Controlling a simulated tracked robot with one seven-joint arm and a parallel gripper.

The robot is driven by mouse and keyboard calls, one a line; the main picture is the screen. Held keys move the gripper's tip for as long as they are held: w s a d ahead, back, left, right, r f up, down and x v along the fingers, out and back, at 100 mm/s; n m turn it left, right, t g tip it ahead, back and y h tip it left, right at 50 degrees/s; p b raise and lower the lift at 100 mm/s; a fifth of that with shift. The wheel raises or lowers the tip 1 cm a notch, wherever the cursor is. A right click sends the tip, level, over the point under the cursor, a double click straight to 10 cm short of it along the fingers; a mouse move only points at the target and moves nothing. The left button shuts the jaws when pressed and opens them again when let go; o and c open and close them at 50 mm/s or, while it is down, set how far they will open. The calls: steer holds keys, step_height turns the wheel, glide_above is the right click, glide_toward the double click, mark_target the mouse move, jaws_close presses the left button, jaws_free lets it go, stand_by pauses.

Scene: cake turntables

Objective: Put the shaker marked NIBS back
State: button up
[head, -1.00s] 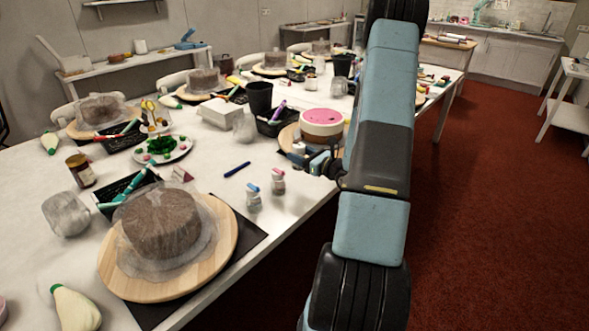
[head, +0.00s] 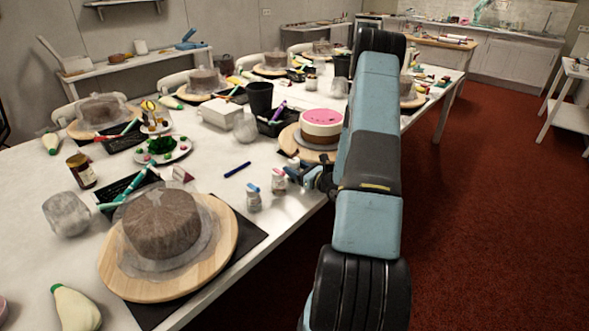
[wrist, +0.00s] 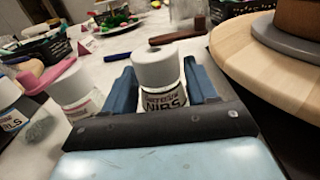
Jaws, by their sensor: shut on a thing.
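The shaker marked NIBS (wrist: 162,98) stands between the blue fingers of my gripper (wrist: 165,88) in the wrist view. It has a pale grey top and a white label with dark letters. My gripper (head: 303,176) is shut on it; in the head view the shaker is mostly hidden by the fingers. Two other shakers stand just left of the gripper: one with a pink lid (head: 279,182) and one with a blue lid (head: 253,199). In the wrist view the blue-lidded one (wrist: 10,112) has a label ending in LS. I cannot tell whether the NIBS shaker touches the table.
A turntable (head: 293,137) with a pink-topped cake (head: 322,125) is close behind the gripper. A wooden turntable (head: 222,249) with a wrapped brown cake (head: 160,222) stands front left. A blue pen (head: 237,169) lies left of the gripper. The table edge is close on the right.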

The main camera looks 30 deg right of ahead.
steer(key=o, duration=1.2)
steer(key=shift+s, duration=0.1)
